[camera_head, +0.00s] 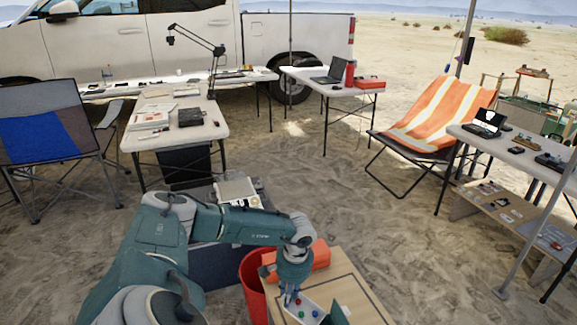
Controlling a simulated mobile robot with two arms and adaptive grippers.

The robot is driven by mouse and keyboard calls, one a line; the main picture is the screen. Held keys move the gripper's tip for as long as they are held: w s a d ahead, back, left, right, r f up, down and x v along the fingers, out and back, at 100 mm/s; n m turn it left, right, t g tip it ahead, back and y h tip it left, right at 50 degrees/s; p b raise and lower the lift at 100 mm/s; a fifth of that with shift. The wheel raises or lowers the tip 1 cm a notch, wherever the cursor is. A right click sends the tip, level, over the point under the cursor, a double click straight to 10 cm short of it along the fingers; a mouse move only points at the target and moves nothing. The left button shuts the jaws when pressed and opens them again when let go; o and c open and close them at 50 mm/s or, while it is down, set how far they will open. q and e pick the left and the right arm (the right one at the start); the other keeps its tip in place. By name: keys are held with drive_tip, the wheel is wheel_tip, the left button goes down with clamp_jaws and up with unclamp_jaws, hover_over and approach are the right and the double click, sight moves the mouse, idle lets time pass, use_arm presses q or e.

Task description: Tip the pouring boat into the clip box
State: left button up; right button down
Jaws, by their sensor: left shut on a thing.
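My left gripper (290,297) points down over the wooden table at the bottom of the head view. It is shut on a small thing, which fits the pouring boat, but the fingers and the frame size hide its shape. Right beside the fingertips is a shallow white container (319,306) with several small red, green and blue pieces in it. A dark green panel (340,315) stands at its right side, cut by the frame's bottom edge. These may be the clip box and its lid; I cannot tell for sure. My right gripper is not in view.
An orange case (320,254) lies on the wooden table (352,287) behind the gripper. A red bin (251,287) stands left of the table. The table's right part is bare. Farther off are other tables, an orange striped chair (437,112) and a white truck.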

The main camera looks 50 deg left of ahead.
use_arm(q)
drive_tip(key=shift+d+r+y+p, duration=0.1)
drive_tip(key=shift+r+y+p, duration=0.2)
drive_tip(key=shift+r+p, duration=0.15)
drive_tip(key=shift+w+d+r+y+p, duration=0.1)
drive_tip(key=shift+d+r+y+p, duration=0.1)
drive_tip(key=shift+r+y+p, duration=0.4)
drive_tip(key=shift+d+r+g+p, duration=0.15)
drive_tip(key=shift+g+p, duration=0.15)
drive_tip(key=shift+p, duration=0.1)
drive_tip(key=shift+w+d+r+y, duration=0.15)
drive_tip(key=shift+r+y, duration=0.1)
drive_tip(key=shift+y, duration=0.25)
drive_tip(key=shift+d+r+y+p, duration=0.1)
drive_tip(key=shift+r+y+p, duration=0.1)
drive_tip(key=shift+y+p, duration=0.15)
drive_tip(key=shift+d+r, duration=0.15)
drive_tip(key=shift+r, duration=0.05)
drive_tip(key=shift+d+r+g+y+p, duration=0.15)
drive_tip(key=shift+r+g+y+p, duration=0.1)
drive_tip(key=shift+g+p, duration=0.05)
drive_tip(key=shift+w+d+r+y, duration=0.1)
drive_tip(key=shift+d+r+y, duration=0.1)
drive_tip(key=shift+r+y, duration=0.15)
drive_tip(key=shift+d, duration=0.15)
